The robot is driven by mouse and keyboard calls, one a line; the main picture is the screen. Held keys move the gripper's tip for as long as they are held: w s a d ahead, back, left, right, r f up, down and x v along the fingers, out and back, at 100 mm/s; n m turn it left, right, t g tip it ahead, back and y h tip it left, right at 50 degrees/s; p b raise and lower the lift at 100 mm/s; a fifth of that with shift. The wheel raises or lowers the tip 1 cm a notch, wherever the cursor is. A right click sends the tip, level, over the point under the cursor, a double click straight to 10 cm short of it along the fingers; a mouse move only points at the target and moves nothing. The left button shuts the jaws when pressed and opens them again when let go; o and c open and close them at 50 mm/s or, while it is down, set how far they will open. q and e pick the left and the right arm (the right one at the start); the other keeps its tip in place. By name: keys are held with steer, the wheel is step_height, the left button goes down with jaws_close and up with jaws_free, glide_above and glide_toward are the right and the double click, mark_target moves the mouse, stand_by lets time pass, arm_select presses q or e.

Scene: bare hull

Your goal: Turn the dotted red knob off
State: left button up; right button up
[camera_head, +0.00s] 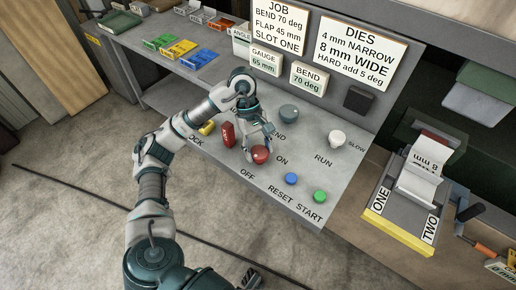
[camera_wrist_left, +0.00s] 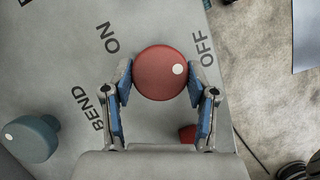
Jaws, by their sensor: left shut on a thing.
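The red knob (camera_head: 260,154) sits on the grey control panel between the ON and OFF labels. In the left wrist view the red knob (camera_wrist_left: 158,76) shows a white dot at its right side, on the side of the OFF label. My left gripper (camera_head: 258,143) is over the panel with its fingers around the knob. In the left wrist view the blue-padded fingers of my left gripper (camera_wrist_left: 160,82) touch the knob on its left and right sides. My right gripper is not in view.
A grey-green knob (camera_head: 288,112), a white knob (camera_head: 337,138), a red block (camera_head: 227,134), a blue button (camera_head: 291,180) and a green button (camera_head: 319,196) stand close by on the panel. Sign boards (camera_head: 361,52) rise behind. The floor in front is mostly bare.

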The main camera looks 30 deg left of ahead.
arm_select(q)
steer(key=o, duration=1.1)
steer(key=shift+f, duration=0.15)
steer(key=shift+o, duration=0.2)
steer(key=v, duration=1.2)
steer(key=shift+w, duration=0.1)
